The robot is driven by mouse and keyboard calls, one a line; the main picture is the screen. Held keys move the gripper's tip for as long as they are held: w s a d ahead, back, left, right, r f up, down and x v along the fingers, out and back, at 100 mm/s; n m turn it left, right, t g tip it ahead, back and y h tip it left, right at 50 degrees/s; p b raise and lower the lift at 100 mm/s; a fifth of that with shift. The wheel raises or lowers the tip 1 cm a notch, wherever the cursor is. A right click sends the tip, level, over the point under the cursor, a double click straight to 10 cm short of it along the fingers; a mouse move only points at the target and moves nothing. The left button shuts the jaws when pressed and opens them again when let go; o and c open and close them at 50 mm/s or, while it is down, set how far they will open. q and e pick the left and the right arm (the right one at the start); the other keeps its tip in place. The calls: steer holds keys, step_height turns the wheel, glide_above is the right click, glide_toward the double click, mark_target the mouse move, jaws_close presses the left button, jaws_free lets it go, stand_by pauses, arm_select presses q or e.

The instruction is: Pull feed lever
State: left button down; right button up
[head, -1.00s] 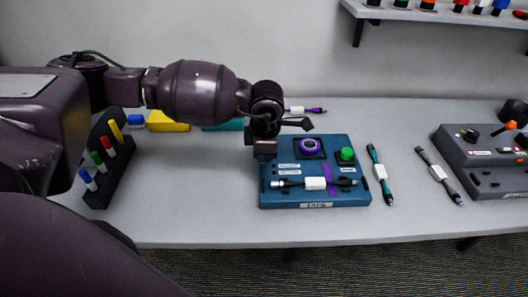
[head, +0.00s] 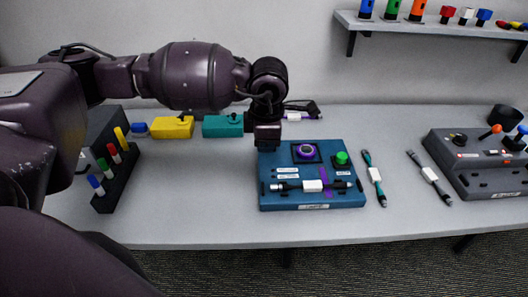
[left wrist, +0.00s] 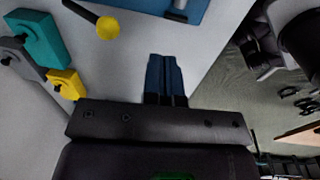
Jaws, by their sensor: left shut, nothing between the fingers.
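No readable label marks the feed lever. A lever with a yellow ball knob (left wrist: 108,28) on a black rod shows at the top of the left wrist view, apart from my fingers; it is hidden in the head view. A grey control box (head: 476,158) at the right of the table carries an orange-knobbed lever (head: 495,129) and a blue-knobbed lever (head: 522,130). My left gripper (head: 268,146) points down at the back left corner of the blue box (head: 313,202). Its blue fingers (left wrist: 166,78) are shut and empty. My right gripper is not in view.
The blue box holds a cable with a white middle (head: 312,186), a purple ring and a green button (head: 342,157). Loose cables (head: 374,176) lie to its right. Yellow (head: 172,128) and teal (head: 222,126) boxes stand behind. A black marker rack (head: 120,183) is at left.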

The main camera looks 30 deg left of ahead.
arm_select(q)
steer(key=shift+s+d+r, duration=0.15)
steer(key=shift+s+r, duration=0.1)
steer(key=shift+r, duration=0.3)
steer(key=shift+s+d+r, duration=0.2)
steer(key=shift+r, duration=0.4)
steer(key=shift+s+d+r, duration=0.15)
steer(key=shift+s+r, duration=0.1)
steer(key=shift+r, duration=0.3)
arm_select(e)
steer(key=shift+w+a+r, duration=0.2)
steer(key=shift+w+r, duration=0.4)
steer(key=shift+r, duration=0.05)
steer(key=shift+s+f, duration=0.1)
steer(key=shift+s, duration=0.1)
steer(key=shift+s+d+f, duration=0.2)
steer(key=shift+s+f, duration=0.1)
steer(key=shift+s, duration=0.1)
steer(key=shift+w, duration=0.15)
